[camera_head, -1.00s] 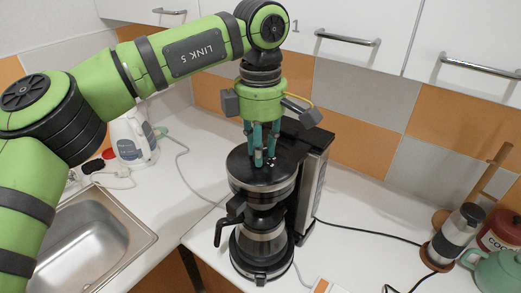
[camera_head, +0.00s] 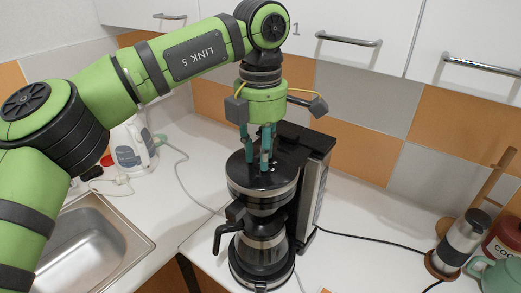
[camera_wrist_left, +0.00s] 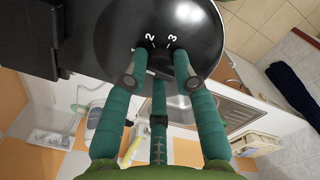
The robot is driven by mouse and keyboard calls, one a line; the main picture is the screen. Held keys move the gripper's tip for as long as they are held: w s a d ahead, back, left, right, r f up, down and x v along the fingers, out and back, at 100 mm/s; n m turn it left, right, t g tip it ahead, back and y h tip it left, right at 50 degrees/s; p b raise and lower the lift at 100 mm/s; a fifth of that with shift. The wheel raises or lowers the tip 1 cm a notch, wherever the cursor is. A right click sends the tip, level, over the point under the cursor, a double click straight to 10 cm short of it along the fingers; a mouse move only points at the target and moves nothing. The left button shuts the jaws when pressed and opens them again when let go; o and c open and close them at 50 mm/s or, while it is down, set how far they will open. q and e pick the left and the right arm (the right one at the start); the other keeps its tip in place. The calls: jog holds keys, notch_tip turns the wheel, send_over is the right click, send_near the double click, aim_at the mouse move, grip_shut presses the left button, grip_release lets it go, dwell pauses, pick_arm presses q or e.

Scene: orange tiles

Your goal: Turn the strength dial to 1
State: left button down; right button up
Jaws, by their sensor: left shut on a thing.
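The black coffee maker (camera_head: 312,165) stands on the white counter, with a glass pot (camera_head: 262,245) under its round top (camera_head: 282,185). My left gripper (camera_head: 263,162) points straight down onto that round top. In the left wrist view, its three teal fingers (camera_wrist_left: 158,55) close in at the lower part of the black disc (camera_wrist_left: 95,25). My right gripper is in neither view.
A sink (camera_head: 100,240) and a white kettle (camera_head: 132,145) are to the left. A steel grinder (camera_head: 462,240), a red tin (camera_head: 505,238) and a green teapot (camera_head: 495,272) stand at the right. Cables cross the counter.

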pick_arm(q)
jog(key=shift+s+f, duration=0.1)
jog(key=shift+f, duration=0.1)
jog(key=c, duration=1)
grip_release()
jog(key=shift+r, duration=0.1)
jog(key=shift+r, duration=0.15)
notch_tip(320, 180, up, 12)
jog(key=shift+f, duration=0.1)
